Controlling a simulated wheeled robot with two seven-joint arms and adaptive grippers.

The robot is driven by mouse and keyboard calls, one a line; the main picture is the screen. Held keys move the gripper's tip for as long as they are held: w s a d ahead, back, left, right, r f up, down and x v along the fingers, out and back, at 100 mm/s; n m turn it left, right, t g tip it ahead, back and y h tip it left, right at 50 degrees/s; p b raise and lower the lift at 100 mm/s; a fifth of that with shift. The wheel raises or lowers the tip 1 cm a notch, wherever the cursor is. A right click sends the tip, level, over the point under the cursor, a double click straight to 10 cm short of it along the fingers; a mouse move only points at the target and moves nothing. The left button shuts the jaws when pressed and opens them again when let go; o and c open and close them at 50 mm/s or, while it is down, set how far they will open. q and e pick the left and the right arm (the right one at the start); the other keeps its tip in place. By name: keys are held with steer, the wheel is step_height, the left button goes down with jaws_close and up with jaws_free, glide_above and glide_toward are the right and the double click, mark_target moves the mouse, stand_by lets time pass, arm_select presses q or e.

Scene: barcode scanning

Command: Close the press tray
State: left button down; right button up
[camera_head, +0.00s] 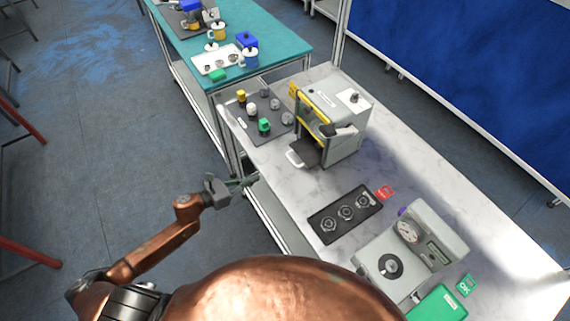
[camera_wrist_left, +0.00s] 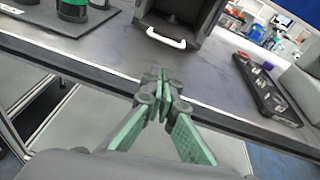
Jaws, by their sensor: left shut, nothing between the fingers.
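The press (camera_head: 335,115) is a grey box with yellow trim, standing on the marble-topped table. Its dark tray (camera_head: 308,150) sticks out at the front, with a white handle (camera_head: 294,159) on its outer end. In the left wrist view the handle (camera_wrist_left: 166,40) shows at the top, ahead of the fingers. My left gripper (camera_head: 252,180) is at the table's near edge, short of the handle and apart from it. Its green-padded fingers (camera_wrist_left: 161,80) are together and empty. My right gripper is in neither view.
A dark mat (camera_head: 277,128) with several small parts lies left of the press. A black holder (camera_head: 345,213) with three round fixtures lies to the right, beside a red card (camera_head: 385,192). A grey gauge device (camera_head: 412,245) stands nearer.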

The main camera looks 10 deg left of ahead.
mark_target(286, 170)
arm_select(q)
steer(key=shift+m+h, duration=0.3)
steer(key=shift+m, duration=0.5)
steer(key=x, duration=0.4)
steer(key=d+r+p+x, duration=0.1)
steer(key=x, duration=0.3)
steer(key=p+x, duration=0.1)
steer(key=x, duration=0.3)
steer(key=shift+s+d+r, duration=0.25)
steer(key=shift+d, duration=0.05)
steer(key=shift+x, duration=0.85)
steer(key=shift+a+f, duration=0.1)
steer(key=shift+f, duration=0.05)
